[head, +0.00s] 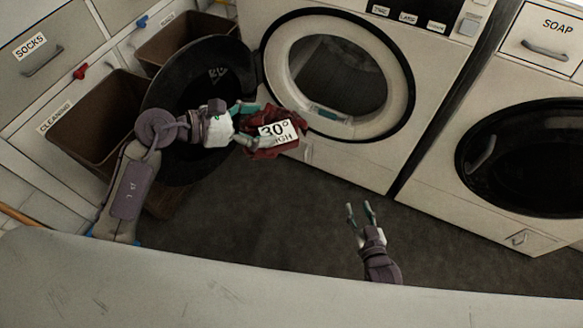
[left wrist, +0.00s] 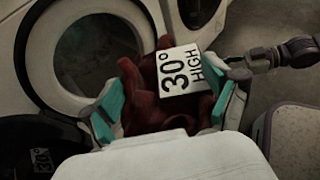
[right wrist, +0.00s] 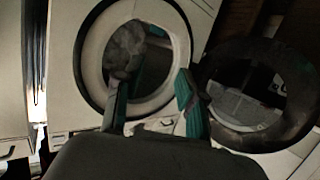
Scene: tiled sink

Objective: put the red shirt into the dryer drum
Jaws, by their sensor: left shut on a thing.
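The red shirt (head: 288,116) is bunched up and bears a white tag reading "30° HIGH". My left gripper (head: 246,124) is shut on it and holds it in the air in front of the dryer, outside the drum. The shirt also fills the space between the fingers in the left wrist view (left wrist: 150,95). The dryer drum (head: 338,75) is open, up and to the right of the shirt in the head view. The round dark door (head: 200,95) is swung out to the left, behind my left arm. My right gripper (head: 362,214) is open and empty, low over the floor.
A second front-loading machine (head: 525,155) with a dark closed door stands right, beneath a SOAP drawer (head: 545,35). Brown bins (head: 95,125) stand left. A grey shape (right wrist: 125,50) shows at the round opening in the right wrist view. The dark floor (head: 300,220) between is clear.

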